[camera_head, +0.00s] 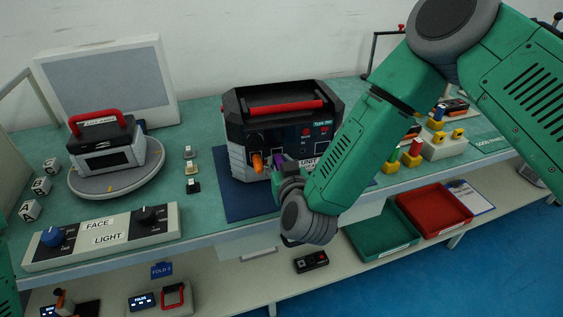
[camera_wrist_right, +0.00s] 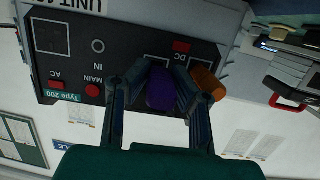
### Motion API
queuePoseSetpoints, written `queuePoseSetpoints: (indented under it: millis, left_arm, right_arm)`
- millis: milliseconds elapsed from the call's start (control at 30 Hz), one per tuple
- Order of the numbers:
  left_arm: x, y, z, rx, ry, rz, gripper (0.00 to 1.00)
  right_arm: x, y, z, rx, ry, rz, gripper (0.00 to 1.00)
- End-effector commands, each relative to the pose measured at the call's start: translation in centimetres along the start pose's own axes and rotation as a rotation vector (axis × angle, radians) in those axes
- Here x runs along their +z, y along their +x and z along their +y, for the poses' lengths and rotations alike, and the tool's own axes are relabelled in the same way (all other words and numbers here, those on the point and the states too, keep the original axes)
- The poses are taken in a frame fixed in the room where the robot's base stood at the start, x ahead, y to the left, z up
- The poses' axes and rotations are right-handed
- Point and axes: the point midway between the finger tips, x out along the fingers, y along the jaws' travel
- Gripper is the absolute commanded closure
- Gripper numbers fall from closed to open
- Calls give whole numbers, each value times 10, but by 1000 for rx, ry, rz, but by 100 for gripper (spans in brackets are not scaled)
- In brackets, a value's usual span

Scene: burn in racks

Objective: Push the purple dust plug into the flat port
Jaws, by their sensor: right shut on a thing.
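The purple dust plug (camera_head: 279,159) is between the fingertips of my right gripper (camera_head: 281,166), at the front face of the black unit (camera_head: 237,133). In the right wrist view, which shows the unit upside down, both fingers of my right gripper (camera_wrist_right: 164,75) are shut on the sides of the plug (camera_wrist_right: 160,92). The plug covers part of a white-outlined port area (camera_wrist_right: 155,62) on the panel. I cannot tell whether the plug touches or enters the port. My left gripper is out of view.
An orange plug-like part (camera_wrist_right: 206,84) sits close beside the right gripper's finger, also on the unit's face (camera_head: 257,163). The unit stands on a blue mat (camera_head: 228,205). A control box (camera_head: 105,235) and a round turntable (camera_head: 85,188) are left; red (camera_head: 440,207) and green (camera_head: 378,240) trays are lower right.

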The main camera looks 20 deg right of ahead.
Motion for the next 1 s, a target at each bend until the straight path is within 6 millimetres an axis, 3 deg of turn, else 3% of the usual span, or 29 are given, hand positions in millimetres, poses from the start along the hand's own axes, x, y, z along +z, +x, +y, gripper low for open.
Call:
queuePoseSetpoints:
  millis: [1000]
  left_arm:
    - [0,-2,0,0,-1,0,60]
  right_arm:
    - [4,1,14,-10,13,-5,100]
